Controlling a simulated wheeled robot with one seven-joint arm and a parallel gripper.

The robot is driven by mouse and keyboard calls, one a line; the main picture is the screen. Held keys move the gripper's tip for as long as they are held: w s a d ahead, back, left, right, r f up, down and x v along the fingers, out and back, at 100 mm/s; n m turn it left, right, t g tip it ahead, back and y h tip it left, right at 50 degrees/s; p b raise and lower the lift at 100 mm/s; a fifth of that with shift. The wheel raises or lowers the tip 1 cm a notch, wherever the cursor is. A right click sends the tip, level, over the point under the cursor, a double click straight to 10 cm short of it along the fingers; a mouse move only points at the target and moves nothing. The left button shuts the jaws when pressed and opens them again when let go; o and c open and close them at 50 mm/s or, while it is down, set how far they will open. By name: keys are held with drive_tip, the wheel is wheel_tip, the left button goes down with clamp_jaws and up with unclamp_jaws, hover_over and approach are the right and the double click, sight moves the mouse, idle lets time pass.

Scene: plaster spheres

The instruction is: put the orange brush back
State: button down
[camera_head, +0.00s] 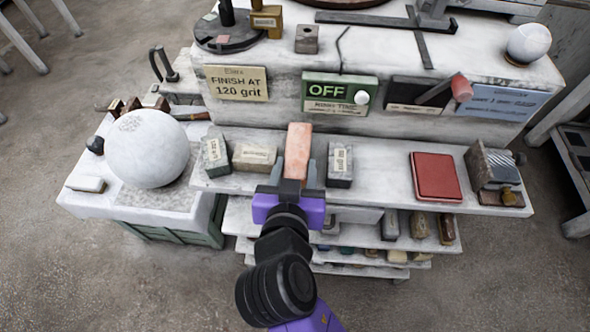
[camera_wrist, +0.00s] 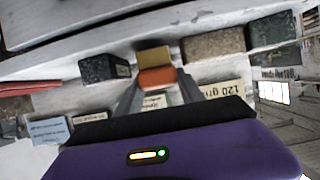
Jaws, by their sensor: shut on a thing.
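The orange brush (camera_head: 298,152) is a block between the fingers of my gripper (camera_head: 295,172), which is shut on it over the front shelf (camera_head: 380,172). In the wrist view the brush's orange part (camera_wrist: 157,78) lies between the fingertips of my gripper (camera_wrist: 157,88), with a tan part (camera_wrist: 154,56) beyond it. A grey labelled block (camera_head: 340,165) stands on the shelf just right of the brush, and a tan labelled block (camera_head: 254,157) lies to its left. I cannot tell whether the brush touches the shelf.
A dark labelled block (camera_head: 215,156) is at the shelf's left. A red pad (camera_head: 435,176) and a metal box (camera_head: 494,176) are at its right. A large plaster sphere (camera_head: 147,148) rests on the left. An OFF sign (camera_head: 340,92) stands behind. The shelf is bare between grey block and red pad.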

drive_tip(key=shift+f, duration=0.55)
drive_tip(key=shift+f, duration=0.2)
drive_tip(key=c, duration=1)
unclamp_jaws()
drive_tip(key=shift+r, duration=0.15)
drive_tip(key=shift+s+r, duration=0.1)
drive_tip(key=shift+s, duration=0.05)
drive_tip(key=b+v, duration=0.1)
drive_tip(key=v, duration=1)
drive_tip(key=shift+s+r, duration=0.1)
drive_tip(key=shift+s, duration=0.25)
